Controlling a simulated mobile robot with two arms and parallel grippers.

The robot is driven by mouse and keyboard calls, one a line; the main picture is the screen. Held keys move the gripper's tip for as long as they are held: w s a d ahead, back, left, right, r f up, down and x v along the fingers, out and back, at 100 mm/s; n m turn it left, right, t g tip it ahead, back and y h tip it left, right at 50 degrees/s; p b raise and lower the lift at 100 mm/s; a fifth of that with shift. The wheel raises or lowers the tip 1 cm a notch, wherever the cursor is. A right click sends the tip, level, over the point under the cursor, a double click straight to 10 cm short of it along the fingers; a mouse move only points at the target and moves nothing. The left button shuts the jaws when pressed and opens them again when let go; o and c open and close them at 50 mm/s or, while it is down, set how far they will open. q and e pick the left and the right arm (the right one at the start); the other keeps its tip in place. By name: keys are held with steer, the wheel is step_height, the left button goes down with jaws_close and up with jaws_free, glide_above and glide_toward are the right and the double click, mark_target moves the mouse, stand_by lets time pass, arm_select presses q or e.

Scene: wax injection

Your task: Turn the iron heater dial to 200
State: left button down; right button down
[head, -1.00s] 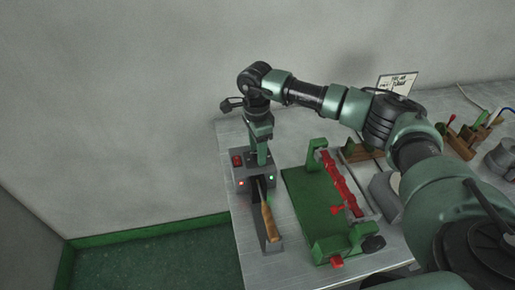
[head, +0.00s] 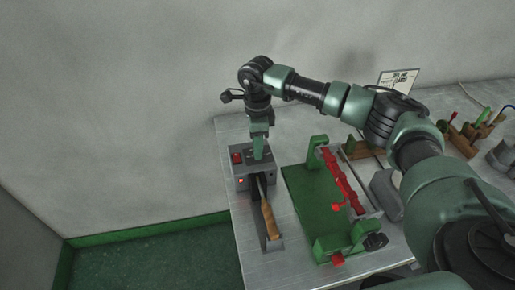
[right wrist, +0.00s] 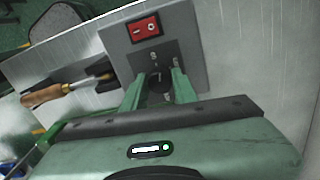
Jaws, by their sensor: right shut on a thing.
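The iron heater is a grey box (head: 239,170) at the left end of the table, with a red switch (head: 237,158) and a lit red lamp (head: 241,181). My right gripper (head: 258,156) reaches down to the top of the box. In the right wrist view, the box (right wrist: 193,45) and its red rocker switch (right wrist: 143,28) show ahead of my right gripper (right wrist: 159,84). It is shut on the dark dial (right wrist: 158,85), which is mostly hidden between the fingers. The dial's setting cannot be read. The iron's wooden handle (head: 270,220) points toward the front. My left gripper is not in view.
A green fixture (head: 315,205) with a red clamp bar stands right of the heater. A small sign (head: 398,80) and wooden racks (head: 462,143) with tools stand farther right. The table's left edge is close to the heater. The wall is behind.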

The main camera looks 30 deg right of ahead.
steer(key=m+b, duration=0.1)
steer(key=m, duration=0.2)
steer(key=shift+w+m, duration=0.1)
steer(key=shift+m, duration=0.3)
steer(key=m+b, duration=0.1)
steer(key=m, duration=0.2)
steer(key=shift+d+m, duration=0.15)
steer(key=shift+m, duration=0.15)
steer(key=m, duration=0.3)
steer(key=shift+m+b, duration=0.3)
steer(key=m, duration=0.4)
steer(key=shift+m+t, duration=0.3)
steer(key=shift+t, duration=0.1)
steer(key=m, duration=0.3)
steer(key=shift+d+r+m+b, duration=0.1)
steer(key=shift+m+b, duration=0.2)
steer(key=shift+b, duration=0.05)
steer(key=m, duration=0.4)
steer(key=shift+m, duration=0.3)
steer(key=m, duration=0.4)
steer(key=shift+s+m, duration=0.2)
steer(key=shift+m, duration=1.9)
